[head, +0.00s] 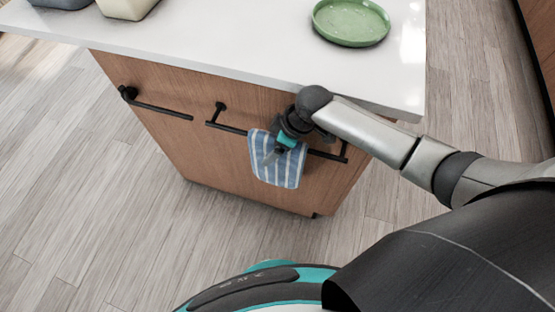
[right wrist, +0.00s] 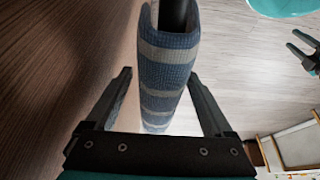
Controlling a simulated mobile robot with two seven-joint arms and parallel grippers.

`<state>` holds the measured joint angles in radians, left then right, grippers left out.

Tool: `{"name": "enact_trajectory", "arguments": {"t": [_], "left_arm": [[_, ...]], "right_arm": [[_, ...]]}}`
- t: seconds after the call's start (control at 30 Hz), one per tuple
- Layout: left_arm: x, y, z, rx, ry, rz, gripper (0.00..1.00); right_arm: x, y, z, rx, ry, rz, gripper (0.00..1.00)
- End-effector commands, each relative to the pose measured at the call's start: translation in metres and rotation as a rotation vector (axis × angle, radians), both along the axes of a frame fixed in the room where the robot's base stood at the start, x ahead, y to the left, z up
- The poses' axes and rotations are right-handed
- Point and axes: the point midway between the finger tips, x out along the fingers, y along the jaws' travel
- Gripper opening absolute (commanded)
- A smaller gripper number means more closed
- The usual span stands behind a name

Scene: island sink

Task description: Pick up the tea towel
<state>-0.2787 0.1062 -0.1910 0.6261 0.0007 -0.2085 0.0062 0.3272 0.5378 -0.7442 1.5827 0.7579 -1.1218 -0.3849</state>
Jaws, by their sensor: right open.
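The tea towel (head: 283,172), blue with pale stripes, hangs folded over a dark rail (head: 227,127) on the wooden front of the island. My right gripper (head: 277,154) is in front of the towel and covers part of it. In the right wrist view the towel (right wrist: 167,70) hangs over the rail and runs down between the two open fingers of my right gripper (right wrist: 158,95). There is a gap on both sides of the towel, so the fingers do not appear to touch it.
The white countertop (head: 230,45) juts out above the rail. A green plate (head: 350,22) lies on it near the right end. Another dark rail (head: 160,108) is to the left. The wooden floor (head: 80,200) in front is clear.

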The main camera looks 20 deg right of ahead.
Motion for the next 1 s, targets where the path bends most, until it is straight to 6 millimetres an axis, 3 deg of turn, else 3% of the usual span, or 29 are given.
{"name": "enact_trajectory", "arguments": {"t": [0.2, 1.0], "left_arm": [[0.008, 0.001, 0.001, 0.001, -0.012, 0.001, 0.5], [-0.002, -0.004, 0.002, -0.005, 0.005, -0.004, 0.5]], "right_arm": [[0.0, 0.0, 0.0, 0.0, -0.001, 0.0, 0.86], [0.0, 0.0, -0.005, 0.001, -0.001, 0.0, 0.84]]}}
